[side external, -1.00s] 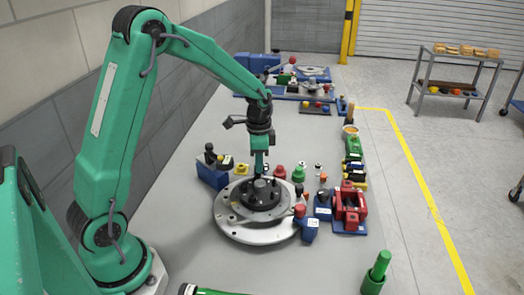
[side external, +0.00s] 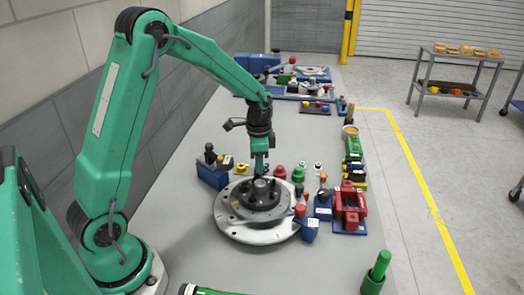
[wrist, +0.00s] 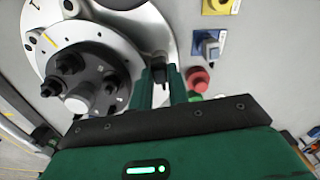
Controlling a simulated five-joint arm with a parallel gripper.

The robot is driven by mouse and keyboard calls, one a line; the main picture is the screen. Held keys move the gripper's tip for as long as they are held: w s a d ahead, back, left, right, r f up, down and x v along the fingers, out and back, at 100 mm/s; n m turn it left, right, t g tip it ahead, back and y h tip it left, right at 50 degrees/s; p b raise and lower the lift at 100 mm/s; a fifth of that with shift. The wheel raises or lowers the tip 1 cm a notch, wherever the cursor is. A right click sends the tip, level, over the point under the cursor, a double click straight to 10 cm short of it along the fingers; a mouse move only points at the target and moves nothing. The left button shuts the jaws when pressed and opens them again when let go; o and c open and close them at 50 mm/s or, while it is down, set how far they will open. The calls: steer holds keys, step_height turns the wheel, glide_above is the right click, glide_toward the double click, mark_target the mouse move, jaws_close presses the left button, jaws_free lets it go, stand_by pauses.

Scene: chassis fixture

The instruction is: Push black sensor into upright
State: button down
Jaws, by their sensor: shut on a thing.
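A round silver plate (side external: 235,228) with a dark hub (side external: 258,200) sits on the grey table. In the wrist view the plate (wrist: 38,22) and hub (wrist: 88,70) fill the left, with several black posts and one pale knob (wrist: 77,103). My gripper (side external: 259,172) points down at the far side of the hub. In the wrist view my gripper (wrist: 160,82) has its green fingers around a small black piece (wrist: 159,73), likely the sensor, over the plate's edge. The fingers hide part of it. I cannot tell which part is the upright, or whether the piece touches it.
A blue block with a black knob (side external: 211,170) stands left of the plate. Red (side external: 278,171) and green (side external: 298,174) knobs stand close behind. A blue block with a red top (side external: 307,225) and a red fixture (side external: 349,207) are at the right.

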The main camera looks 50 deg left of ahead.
steer(key=shift+f, duration=0.25)
stand_by(0.4)
steer(key=c, duration=1.7)
jaws_free()
steer(key=shift+r, duration=0.25)
steer(key=shift+r, duration=1.3)
steer(key=o, duration=0.6)
steer(key=shift+r, duration=0.15)
